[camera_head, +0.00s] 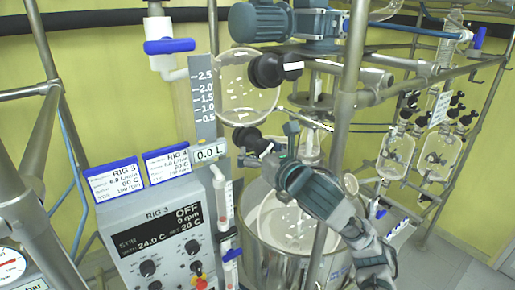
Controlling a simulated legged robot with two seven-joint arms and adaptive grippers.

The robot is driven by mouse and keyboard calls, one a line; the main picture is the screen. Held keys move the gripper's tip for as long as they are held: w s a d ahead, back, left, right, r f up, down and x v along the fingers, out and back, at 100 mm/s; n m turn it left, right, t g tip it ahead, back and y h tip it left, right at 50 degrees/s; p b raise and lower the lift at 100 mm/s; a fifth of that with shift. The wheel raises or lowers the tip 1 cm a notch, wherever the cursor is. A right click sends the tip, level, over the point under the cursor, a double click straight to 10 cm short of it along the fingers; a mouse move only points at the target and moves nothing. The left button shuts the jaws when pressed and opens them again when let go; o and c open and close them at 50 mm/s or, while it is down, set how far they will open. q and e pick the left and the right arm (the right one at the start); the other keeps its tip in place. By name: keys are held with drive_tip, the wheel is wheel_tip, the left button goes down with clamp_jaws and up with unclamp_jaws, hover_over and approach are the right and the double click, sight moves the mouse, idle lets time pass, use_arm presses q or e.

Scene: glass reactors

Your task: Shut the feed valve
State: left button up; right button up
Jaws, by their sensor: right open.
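A valve with a blue lever handle (169,46) on a white body (163,25) is at the upper left, beside the graduated scale (204,100). The handle lies crosswise, roughly level. No label shows which valve is the feed valve. My right gripper (258,152) comes in from the lower right and is open. It is near the black knob (246,136) below the round glass vessel (247,88), well below and right of the blue handle. I cannot tell whether it touches the knob. My left gripper is not in view.
A RIG 3 control box (159,235) reading OFF stands at lower left, with two blue-topped cards (113,180) above it. A display (208,152) reads 0.0 L. A metal post (345,100) rises near my right arm. A steel pot (284,238) stands below. More glassware hangs at right.

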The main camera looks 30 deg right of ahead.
sight(270, 151)
drive_tip(key=shift+o, duration=1.1)
drive_tip(key=shift+d+f+y, duration=0.1)
drive_tip(key=shift+f+y, duration=0.2)
drive_tip(key=shift+f, duration=0.05)
drive_tip(key=shift+d+f, duration=0.15)
drive_tip(key=shift+d, duration=1.1)
drive_tip(key=c, duration=0.8)
drive_tip(key=shift+d, duration=0.25)
drive_tip(key=c, duration=0.4)
drive_tip(key=shift+a, duration=0.25)
drive_tip(key=shift+c, duration=0.9)
drive_tip(key=shift+s+a+r, duration=0.15)
drive_tip(key=shift+a+r, duration=0.05)
drive_tip(key=shift+a, duration=0.25)
drive_tip(key=shift+d, duration=0.2)
